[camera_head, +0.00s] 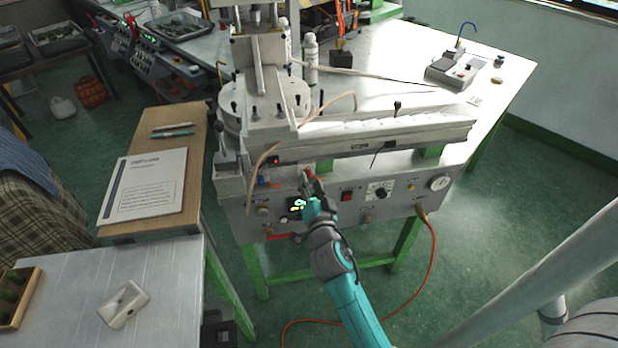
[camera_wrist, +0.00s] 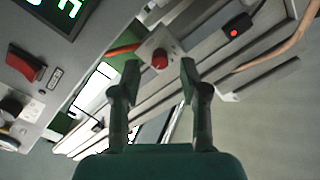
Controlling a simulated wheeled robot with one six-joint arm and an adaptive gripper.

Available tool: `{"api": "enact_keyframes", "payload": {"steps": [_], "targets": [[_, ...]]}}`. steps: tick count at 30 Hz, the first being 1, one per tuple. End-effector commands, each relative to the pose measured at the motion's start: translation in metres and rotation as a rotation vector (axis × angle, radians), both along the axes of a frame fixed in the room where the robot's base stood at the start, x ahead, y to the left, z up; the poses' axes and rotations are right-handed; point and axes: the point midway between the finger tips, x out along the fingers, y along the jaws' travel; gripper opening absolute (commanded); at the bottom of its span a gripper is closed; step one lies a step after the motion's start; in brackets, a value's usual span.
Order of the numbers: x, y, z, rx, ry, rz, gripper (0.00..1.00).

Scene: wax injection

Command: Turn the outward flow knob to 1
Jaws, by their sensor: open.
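The wax injection machine's front panel (camera_head: 335,208) carries a round dial (camera_head: 380,191) with a dark knob and white scale, right of the red switch (camera_head: 347,195). Small brass-coloured knobs (camera_head: 263,210) also sit on the panel. I cannot read which knob is labelled outward flow. My gripper (camera_head: 312,188) is in front of the panel, left of the red switch and apart from the dial. In the wrist view my gripper (camera_wrist: 160,72) is open and empty, with a red button (camera_wrist: 160,59) beyond the gap between the fingers. A dark knob (camera_wrist: 12,106) is partly cut off at the left edge.
A lit display (camera_wrist: 58,10) and a red rocker switch (camera_wrist: 26,62) are left of the fingers.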

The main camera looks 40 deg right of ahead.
Motion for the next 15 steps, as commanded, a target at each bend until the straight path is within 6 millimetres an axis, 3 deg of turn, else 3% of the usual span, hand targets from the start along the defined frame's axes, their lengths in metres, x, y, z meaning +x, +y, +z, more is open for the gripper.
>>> {"api": "enact_keyframes", "payload": {"steps": [6, 15], "targets": [[0.019, -0.012, 0.0, 0.001, -0.002, 0.0, 0.44], [0.023, -0.015, 0.0, 0.0, -0.001, 0.001, 0.44]]}}
